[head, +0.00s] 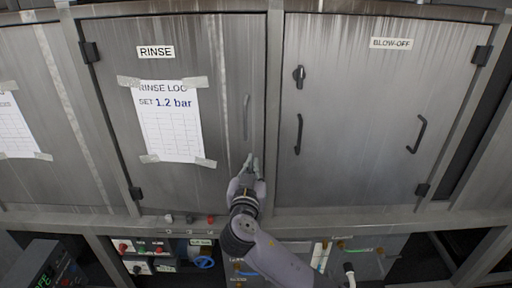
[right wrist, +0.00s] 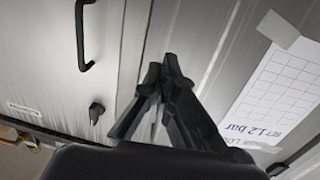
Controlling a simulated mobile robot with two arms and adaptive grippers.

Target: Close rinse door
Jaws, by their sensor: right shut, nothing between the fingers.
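The rinse door (head: 215,75) is a grey metal panel labelled RINSE, with a taped log sheet (head: 171,120) on it. It sits flush in its frame and looks shut. Its slim vertical handle (head: 246,117) is near its right edge. My right gripper (head: 248,160) is shut and empty, in front of the door's lower right edge, just below the handle. In the right wrist view the closed fingertips (right wrist: 163,68) point at the seam beside the door. I cannot tell whether they touch it. My left gripper is not in view.
The blow-off door (head: 365,100) on the right is shut, with a dark latch (head: 299,76) and two dark handles that stick out. A ledge with small buttons (head: 210,219) runs below the doors. Valves and a blue handwheel (head: 204,262) sit underneath.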

